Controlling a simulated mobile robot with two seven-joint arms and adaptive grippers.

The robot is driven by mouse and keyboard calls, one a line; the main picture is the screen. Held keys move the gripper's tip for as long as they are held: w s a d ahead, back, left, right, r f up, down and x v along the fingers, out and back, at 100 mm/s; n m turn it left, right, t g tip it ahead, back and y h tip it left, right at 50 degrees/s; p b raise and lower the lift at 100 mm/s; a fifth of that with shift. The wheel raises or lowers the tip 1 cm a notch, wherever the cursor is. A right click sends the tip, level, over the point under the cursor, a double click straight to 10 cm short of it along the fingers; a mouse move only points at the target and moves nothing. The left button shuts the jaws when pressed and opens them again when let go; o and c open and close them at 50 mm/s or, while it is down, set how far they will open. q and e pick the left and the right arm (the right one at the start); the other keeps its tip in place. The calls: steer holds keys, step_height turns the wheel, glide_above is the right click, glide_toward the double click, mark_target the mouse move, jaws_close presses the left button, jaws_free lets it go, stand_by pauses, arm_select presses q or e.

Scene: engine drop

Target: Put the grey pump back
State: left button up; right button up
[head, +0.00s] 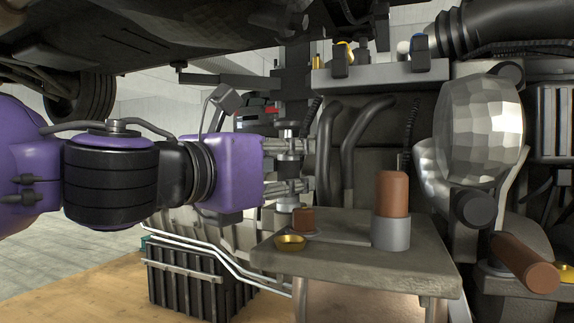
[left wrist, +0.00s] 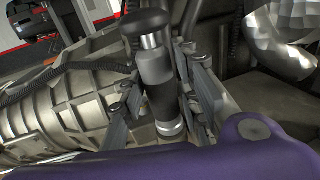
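The grey pump (left wrist: 158,80), a cylinder with a black cap, a silver band and a dark lower part, stands between the fingers of my left gripper (left wrist: 165,95) in the left wrist view. The fingers flank it closely on both sides; I cannot tell whether they press on it. A silver ring shows at its foot. In the head view my left gripper (head: 287,165) reaches in from the left behind the grey stand, and part of the pump (head: 288,143) shows upright there. What lies under its foot is partly hidden. My right gripper is in neither view.
A grey stand (head: 350,262) in front holds a brown-topped cylinder (head: 390,205), a small brown peg (head: 303,220) and a brass cup (head: 290,242). A black crate (head: 190,280) stands lower left. Engine pipes and a faceted silver part (head: 482,125) crowd the right; a vehicle underside hangs above.

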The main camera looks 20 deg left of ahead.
arm_select(q)
steer(key=shift+o, duration=0.8)
